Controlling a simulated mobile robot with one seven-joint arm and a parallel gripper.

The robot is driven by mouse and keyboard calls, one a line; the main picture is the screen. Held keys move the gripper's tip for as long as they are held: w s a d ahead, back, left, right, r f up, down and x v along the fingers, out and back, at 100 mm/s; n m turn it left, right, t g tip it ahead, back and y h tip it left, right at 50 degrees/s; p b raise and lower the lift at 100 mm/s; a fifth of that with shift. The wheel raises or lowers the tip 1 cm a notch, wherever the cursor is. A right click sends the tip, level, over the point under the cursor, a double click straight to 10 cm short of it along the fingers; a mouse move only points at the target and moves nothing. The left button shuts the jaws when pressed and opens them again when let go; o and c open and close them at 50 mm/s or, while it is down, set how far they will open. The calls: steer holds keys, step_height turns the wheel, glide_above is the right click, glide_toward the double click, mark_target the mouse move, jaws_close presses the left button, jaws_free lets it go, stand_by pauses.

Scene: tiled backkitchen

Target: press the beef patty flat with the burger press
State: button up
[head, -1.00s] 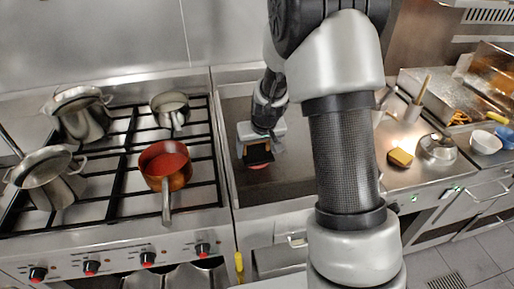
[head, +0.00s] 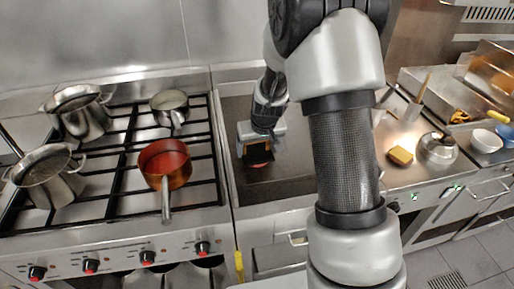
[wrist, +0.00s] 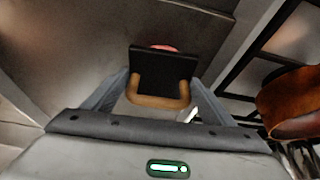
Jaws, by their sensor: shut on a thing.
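The burger press has a dark flat plate (wrist: 163,72) and a tan curved handle (wrist: 158,100). My gripper (wrist: 157,92) is shut on this handle. In the head view, my gripper (head: 260,135) holds the dark press (head: 257,152) over the flat cooking surface. The beef patty (head: 261,165) shows as a thin reddish edge at the near side of the press. In the wrist view, a pinkish rim of the patty (wrist: 163,47) shows beyond the plate. The press covers most of the patty; I cannot tell how firmly they touch.
The gas hob on the left holds a copper pan with red contents (head: 165,162) and several steel pots. To the right are a yellowish block (head: 401,155), a lidded steel bowl (head: 437,148) and a white bowl (head: 485,141). The griddle (head: 290,185) around the press is clear.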

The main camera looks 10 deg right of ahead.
steer(key=shift+f+b, duration=0.35)
steer(key=shift+f, duration=0.05)
stand_by(0.8)
steer(key=shift+s, duration=0.1)
steer(key=shift+w+r+p, duration=0.2)
steer(key=shift+r+p, duration=2)
steer(key=shift+r, duration=1.45)
